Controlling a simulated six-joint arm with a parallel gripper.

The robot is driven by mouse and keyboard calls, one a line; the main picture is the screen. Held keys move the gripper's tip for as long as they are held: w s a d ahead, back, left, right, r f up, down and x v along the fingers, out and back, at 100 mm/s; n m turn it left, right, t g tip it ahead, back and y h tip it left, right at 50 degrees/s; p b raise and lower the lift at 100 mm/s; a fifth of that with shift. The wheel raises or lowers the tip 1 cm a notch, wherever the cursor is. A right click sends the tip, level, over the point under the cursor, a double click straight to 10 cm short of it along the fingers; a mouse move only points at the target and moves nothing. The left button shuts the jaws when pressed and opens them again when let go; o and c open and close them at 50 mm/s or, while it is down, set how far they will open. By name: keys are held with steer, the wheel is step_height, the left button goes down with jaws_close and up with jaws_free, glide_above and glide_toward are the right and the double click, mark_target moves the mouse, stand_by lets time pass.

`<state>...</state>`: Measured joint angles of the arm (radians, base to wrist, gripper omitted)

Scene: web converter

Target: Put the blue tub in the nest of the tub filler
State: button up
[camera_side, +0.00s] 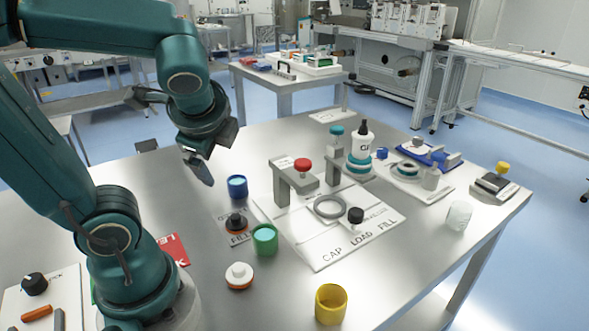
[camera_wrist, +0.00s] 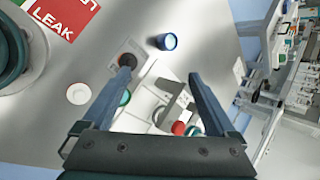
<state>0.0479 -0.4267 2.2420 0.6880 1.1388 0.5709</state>
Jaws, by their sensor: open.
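The blue tub (camera_side: 237,187) stands upright on the steel table, left of the tub filler's white board (camera_side: 318,252). It shows in the wrist view (camera_wrist: 166,42) beyond the fingertips. The board reads CAP, LOAD and FILL and carries a grey ring (camera_side: 328,208), apparently the nest, with nothing seen in it. A grey bracket with a red knob (camera_side: 302,165) stands behind the ring. My gripper (camera_side: 205,172) is open and empty, above and to the left of the blue tub. Both fingers show in the wrist view (camera_wrist: 161,70), apart from the tub.
A black-and-orange knob (camera_side: 236,222) and a green tub (camera_side: 265,239) stand between the blue tub and the board's front. A white-and-orange piece (camera_side: 239,276), a yellow tub (camera_side: 331,303) and a white tub (camera_side: 459,215) stand around. A bottle (camera_side: 361,148) stands behind the board.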

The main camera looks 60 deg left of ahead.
mark_target(237, 180)
steer(key=w+a+r+m+t+y, duration=0.25)
steer(key=w+a+m+y, duration=0.25)
steer(key=a+m, duration=0.5)
steer(key=f+m, duration=0.1)
steer(key=f, duration=0.4)
steer(key=d+f, duration=0.1)
steer(key=f, duration=0.4)
steer(key=d+f+m, duration=0.1)
steer(key=f, duration=0.4)
steer(key=shift+w+d+m+g, duration=0.15)
steer(key=shift+w+m+g, duration=0.1)
steer(key=shift+m+g, duration=0.1)
steer(key=x, duration=0.6)
steer(key=shift+w+a+f, duration=0.1)
steer(key=shift+a, duration=0.25)
steer(key=shift+y, duration=0.3)
steer(key=a+f, duration=0.1)
steer(key=w+a+f, duration=0.1)
steer(key=a, duration=0.1)
steer(key=shift+w+a+f, duration=0.1)
steer(key=shift+a+f, duration=0.2)
steer(key=shift+f, duration=0.1)
steer(key=shift+w+a+f, duration=0.1)
steer(key=shift+w+a, duration=0.05)
steer(key=shift+a, duration=0.15)
jaws_close()
